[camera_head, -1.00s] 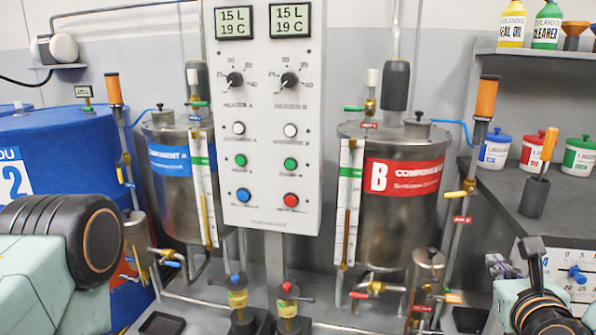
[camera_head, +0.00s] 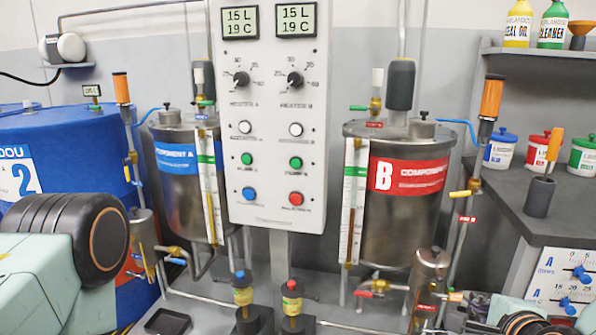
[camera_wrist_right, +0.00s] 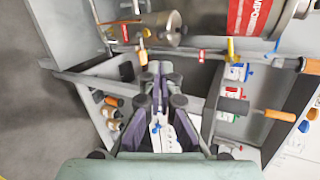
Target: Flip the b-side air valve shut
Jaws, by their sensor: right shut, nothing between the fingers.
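The B tank (camera_head: 409,215) is a steel drum with a red label. On its lid a small brass valve has a green lever (camera_head: 359,108) pointing left, with a small red tag below. On the pipe right of the tank a yellow lever (camera_head: 460,194) points left, above another red tag; it also shows in the wrist view (camera_wrist_right: 230,48). The tags are too small to read, so I cannot tell which is the air valve. My right gripper (camera_wrist_right: 155,72) is shut and empty, low in front of the pipework, apart from both levers. My left gripper is out of view.
A red-handled valve (camera_head: 363,294) and a small steel pot (camera_head: 428,280) stand low by the B tank. The control panel (camera_head: 268,130) is left of it. A shelf with a screwdriver holder (camera_head: 539,196) and lidded tubs (camera_head: 536,150) is at right.

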